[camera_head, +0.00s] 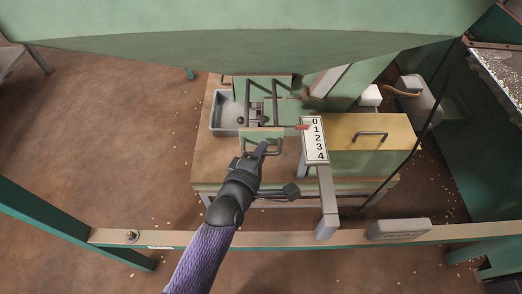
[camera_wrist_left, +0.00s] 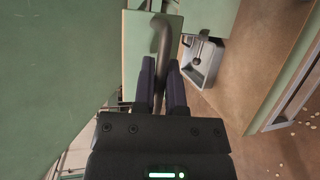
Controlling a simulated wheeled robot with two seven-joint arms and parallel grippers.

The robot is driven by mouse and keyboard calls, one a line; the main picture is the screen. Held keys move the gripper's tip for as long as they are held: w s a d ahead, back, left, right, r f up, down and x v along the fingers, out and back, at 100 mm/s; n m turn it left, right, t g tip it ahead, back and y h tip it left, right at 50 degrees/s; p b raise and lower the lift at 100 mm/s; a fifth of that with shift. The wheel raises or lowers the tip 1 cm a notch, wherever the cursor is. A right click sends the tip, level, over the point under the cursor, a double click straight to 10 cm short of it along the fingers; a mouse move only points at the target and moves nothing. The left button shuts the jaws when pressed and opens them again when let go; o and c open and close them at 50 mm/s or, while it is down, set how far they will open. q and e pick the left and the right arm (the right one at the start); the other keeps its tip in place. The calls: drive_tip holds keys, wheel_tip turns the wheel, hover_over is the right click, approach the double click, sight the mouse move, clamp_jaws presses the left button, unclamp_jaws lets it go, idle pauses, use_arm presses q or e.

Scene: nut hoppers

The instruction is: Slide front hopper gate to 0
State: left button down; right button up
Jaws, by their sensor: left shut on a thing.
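The front hopper gate (camera_head: 260,132) is a pale green plate with a dark bar handle, below the green hopper in the head view. My left gripper (camera_head: 262,149) is shut on the gate handle, which shows as a dark curved bar between the fingers in the left wrist view (camera_wrist_left: 161,50). The white scale plate (camera_head: 316,149) right of the gate reads 0 at the top to 4 at the bottom. A small red pointer (camera_head: 302,127) lies at its left edge, close to 0 and 1; the exact reading is unclear. My right gripper is not in view.
A grey metal tray (camera_head: 217,128) stands left of the gate and shows in the left wrist view (camera_wrist_left: 207,68). A yellow-topped box with a handle (camera_head: 345,128) stands to the right. A wooden-topped rail (camera_head: 280,237) crosses the front. A large green hopper body (camera_head: 250,60) overhangs the top.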

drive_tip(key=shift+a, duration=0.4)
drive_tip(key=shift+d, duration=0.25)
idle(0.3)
use_arm(q)
drive_tip(key=w, duration=0.2)
drive_tip(key=shift+w, duration=0.4)
drive_tip(key=c, duration=0.7)
unclamp_jaws()
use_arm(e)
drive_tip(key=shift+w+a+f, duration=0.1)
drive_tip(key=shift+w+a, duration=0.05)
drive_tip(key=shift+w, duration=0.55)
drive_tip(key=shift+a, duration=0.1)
